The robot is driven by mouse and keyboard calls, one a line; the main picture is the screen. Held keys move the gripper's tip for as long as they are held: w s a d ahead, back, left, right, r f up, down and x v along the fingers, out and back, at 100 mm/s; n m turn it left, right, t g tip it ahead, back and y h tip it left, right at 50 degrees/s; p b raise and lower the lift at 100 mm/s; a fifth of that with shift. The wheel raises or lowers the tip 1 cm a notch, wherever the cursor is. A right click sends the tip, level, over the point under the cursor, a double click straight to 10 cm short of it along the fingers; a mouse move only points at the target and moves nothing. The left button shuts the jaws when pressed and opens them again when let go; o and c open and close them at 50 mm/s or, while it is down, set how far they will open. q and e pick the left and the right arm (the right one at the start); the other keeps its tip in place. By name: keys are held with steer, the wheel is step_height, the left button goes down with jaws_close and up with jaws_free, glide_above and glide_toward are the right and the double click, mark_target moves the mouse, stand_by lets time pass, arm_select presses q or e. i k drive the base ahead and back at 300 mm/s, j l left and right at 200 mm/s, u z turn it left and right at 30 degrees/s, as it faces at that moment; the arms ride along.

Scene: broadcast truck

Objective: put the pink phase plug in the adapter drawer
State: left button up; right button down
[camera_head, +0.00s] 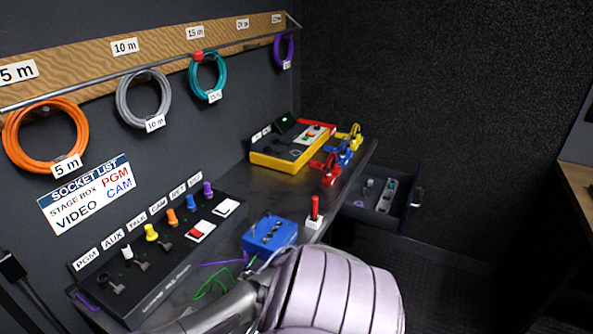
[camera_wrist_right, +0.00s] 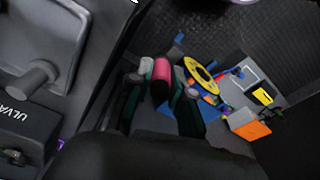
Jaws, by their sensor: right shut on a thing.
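The pink phase plug (camera_wrist_right: 161,74) is a small pink cylinder in the right wrist view. My right gripper (camera_wrist_right: 160,88) is shut on it, with the plug between its dark fingers. In the head view I cannot make out the gripper or the plug; my pale right arm fills the bottom middle. An open drawer (camera_head: 407,213) under the far right end of the desk holds several small grey parts; it may be the adapter drawer, but I can read no label. My left gripper is not in view.
A blue box (camera_head: 270,234), a red-handled switch (camera_head: 315,213) and a yellow-edged unit (camera_head: 291,146) stand on the desk. A black socket panel (camera_head: 135,292) lies at left. The right wrist view shows a yellow ring (camera_wrist_right: 203,79) and an orange block (camera_wrist_right: 249,125) below.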

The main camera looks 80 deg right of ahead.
mark_target(385, 202)
steer(key=k+l+u, duration=0.15)
steer(key=u, duration=0.25)
steer(key=k+l+u, duration=0.2)
steer(key=u, duration=0.2)
steer(key=k+l+u, duration=0.2)
steer(key=u, duration=0.2)
steer(key=k+l+u, duration=0.15)
steer(key=u, duration=0.25)
steer(key=k+l+u, duration=0.15)
steer(key=k+u, duration=0.6)
steer(key=k+l+z, duration=0.1)
steer(key=k+z, duration=0.25)
steer(key=k+l+z, duration=0.2)
steer(key=k+z, duration=0.2)
steer(key=k+l+z, duration=0.15)
steer(key=z, duration=0.25)
steer(key=k+l+z, duration=0.15)
steer(key=z, duration=0.25)
steer(key=k+l+z, duration=0.2)
steer(key=z, duration=0.2)
steer(key=k+l+z, duration=0.1)
steer(key=l+z, duration=0.55)
steer(key=z, duration=0.15)
steer(key=k+l+z, duration=0.15)
steer(key=l, duration=0.25)
